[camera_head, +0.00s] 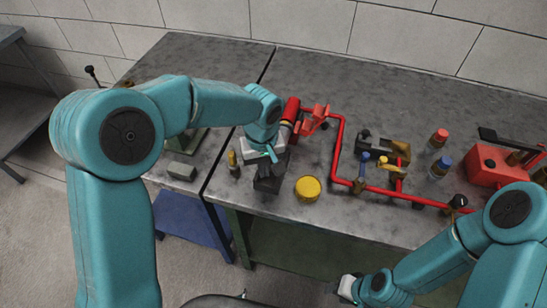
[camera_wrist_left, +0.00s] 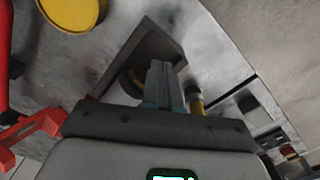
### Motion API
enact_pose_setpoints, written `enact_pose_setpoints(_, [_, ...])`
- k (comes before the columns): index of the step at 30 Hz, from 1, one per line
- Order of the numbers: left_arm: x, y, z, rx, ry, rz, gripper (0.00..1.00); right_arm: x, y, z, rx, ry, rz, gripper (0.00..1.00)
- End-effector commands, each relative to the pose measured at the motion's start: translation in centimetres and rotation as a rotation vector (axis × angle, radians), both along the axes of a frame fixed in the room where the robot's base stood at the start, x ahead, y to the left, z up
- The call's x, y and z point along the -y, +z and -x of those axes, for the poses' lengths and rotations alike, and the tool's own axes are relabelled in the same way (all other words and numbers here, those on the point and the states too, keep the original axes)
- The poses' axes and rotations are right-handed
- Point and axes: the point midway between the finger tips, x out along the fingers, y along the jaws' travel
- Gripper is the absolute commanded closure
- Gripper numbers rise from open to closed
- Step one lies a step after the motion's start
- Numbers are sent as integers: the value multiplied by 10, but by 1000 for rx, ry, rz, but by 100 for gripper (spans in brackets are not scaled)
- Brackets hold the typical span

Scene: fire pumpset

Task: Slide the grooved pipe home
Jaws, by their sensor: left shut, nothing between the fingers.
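A red pipe run (camera_head: 341,150) crosses the bench. Its thick red end section (camera_head: 291,110) lies just behind my left wrist, and a red bracket-like part (camera_head: 315,119) stands beside it. My left gripper (camera_head: 268,162) is over the bench's front part, with its fingers shut and empty. In the left wrist view, the closed fingers (camera_wrist_left: 162,75) point at a dark grey block (camera_wrist_left: 165,40), which shows below the gripper in the head view (camera_head: 270,185). I cannot tell if they touch. Red parts (camera_wrist_left: 35,130) show at the wrist view's left edge. My right gripper (camera_head: 348,288) is low in front of the bench; its fingers are unclear.
A yellow disc (camera_head: 307,189) lies right of the dark block. A small brass piece (camera_head: 232,158) stands to the left. Valves (camera_head: 385,160), two capped bottles (camera_head: 438,140) and a red toolbox-like case (camera_head: 490,165) occupy the right. The bench's back strip is clear.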

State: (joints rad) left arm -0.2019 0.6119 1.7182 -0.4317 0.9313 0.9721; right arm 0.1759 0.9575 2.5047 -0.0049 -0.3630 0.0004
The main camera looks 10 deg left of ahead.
Motion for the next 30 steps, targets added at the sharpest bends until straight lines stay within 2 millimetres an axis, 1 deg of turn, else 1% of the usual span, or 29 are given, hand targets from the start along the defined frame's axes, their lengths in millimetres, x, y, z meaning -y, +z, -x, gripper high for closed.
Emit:
enact_pose_setpoints(9, [0,0,-1,1,0,0,100,0,0,0,0,0,0,57])
enact_pose_setpoints(20, [0,0,-9,1,1,0,100,0,2,0,0,0,0,57])
enact_pose_setpoints(30, [0,0,-7,1,0,0,100,0,1,0,0,0,0,57])
